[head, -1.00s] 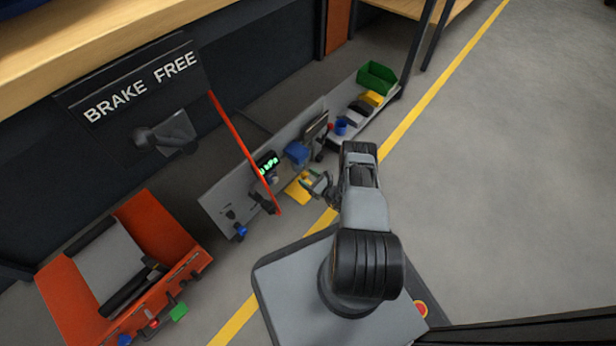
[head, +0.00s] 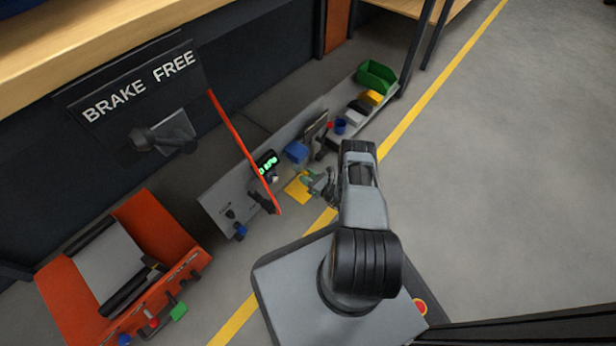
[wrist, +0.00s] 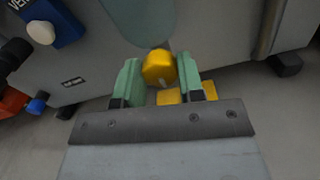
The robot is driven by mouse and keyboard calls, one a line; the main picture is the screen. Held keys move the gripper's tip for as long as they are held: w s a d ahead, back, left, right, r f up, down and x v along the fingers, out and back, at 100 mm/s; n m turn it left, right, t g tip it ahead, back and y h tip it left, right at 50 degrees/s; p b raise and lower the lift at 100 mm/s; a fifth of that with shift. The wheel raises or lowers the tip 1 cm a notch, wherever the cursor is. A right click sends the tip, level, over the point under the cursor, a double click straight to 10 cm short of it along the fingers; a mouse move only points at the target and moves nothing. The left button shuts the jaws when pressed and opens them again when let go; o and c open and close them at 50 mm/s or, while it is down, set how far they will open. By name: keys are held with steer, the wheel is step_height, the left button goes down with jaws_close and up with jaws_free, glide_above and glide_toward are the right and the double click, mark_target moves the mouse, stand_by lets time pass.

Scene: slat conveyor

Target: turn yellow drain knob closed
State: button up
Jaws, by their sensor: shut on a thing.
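The yellow drain knob (wrist: 159,69) is a round yellow knob low on the front of the grey machine (wrist: 225,30), seen in the wrist view. My gripper (wrist: 160,80) has its two green fingers on either side of the knob and is shut on it. In the head view my gripper (head: 313,184) is small, at the front of the grey machine (head: 222,198); the knob itself cannot be made out there. A yellow piece (wrist: 180,96) shows below the knob, partly hidden by my gripper.
A blue knob with a white tip (wrist: 48,25) and a small blue knob (wrist: 37,106) are at left in the wrist view. A thin red bar (head: 240,145) crosses before the machine. An orange unit (head: 165,235) stands at lower left. Open floor (head: 520,180) lies at right.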

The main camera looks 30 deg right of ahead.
steer(key=shift+m, duration=0.4)
steer(key=o, duration=0.9)
